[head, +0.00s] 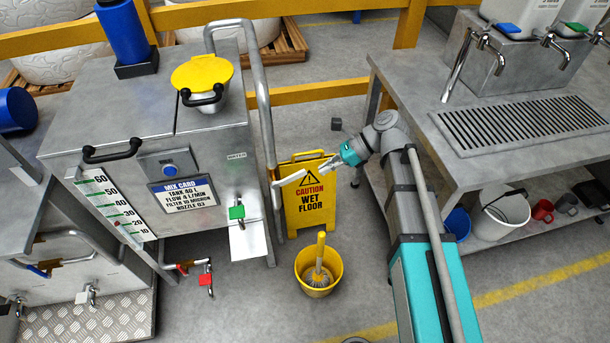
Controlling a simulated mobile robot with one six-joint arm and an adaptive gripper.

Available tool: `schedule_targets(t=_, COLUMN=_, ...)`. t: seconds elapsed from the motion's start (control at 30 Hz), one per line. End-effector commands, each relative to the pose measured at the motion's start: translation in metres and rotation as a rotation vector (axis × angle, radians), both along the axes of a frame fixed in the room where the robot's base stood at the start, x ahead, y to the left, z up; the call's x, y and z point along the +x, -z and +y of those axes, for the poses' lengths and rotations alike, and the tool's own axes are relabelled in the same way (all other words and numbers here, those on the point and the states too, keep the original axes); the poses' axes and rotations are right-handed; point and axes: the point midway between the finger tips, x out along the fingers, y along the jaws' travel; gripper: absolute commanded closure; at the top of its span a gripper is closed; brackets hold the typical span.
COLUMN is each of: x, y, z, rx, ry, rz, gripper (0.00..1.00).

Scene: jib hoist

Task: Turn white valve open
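A white lever (290,178) sticks out to the right from the grey vertical pipe beside the steel tank. It looks like the white valve's handle and is tilted slightly up to the right. My gripper (322,165) reaches in from the right, in front of the yellow sign, pointing left. Its fingertips are close to the lever's right end. I cannot tell whether they touch it, and the finger gap is too small to read. A second small white-handled tap (83,297) shows low at the left, far from my gripper.
A green-handled tap (237,212) and a red-handled tap (206,280) are on the tank (110,95). A wet-floor sign (306,213) stands behind a yellow bucket (316,285) with a brush. A steel bench (425,85) is at the right. Some floor between is clear.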

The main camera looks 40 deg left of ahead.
Motion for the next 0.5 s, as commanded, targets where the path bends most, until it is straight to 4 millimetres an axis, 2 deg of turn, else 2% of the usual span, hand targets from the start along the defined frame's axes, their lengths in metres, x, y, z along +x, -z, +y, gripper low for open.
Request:
schedule_targets(t=0.03, x=0.01, y=0.001, z=-0.009, rx=0.015, ry=0.007, rz=0.013, gripper=1.0)
schedule_targets(t=0.2, x=0.032, y=-0.004, z=-0.032, rx=0.063, ry=0.012, rz=0.053, gripper=1.0)
schedule_targets(t=0.5, x=0.041, y=-0.008, z=-0.045, rx=0.093, ry=0.01, rz=0.073, gripper=1.0)
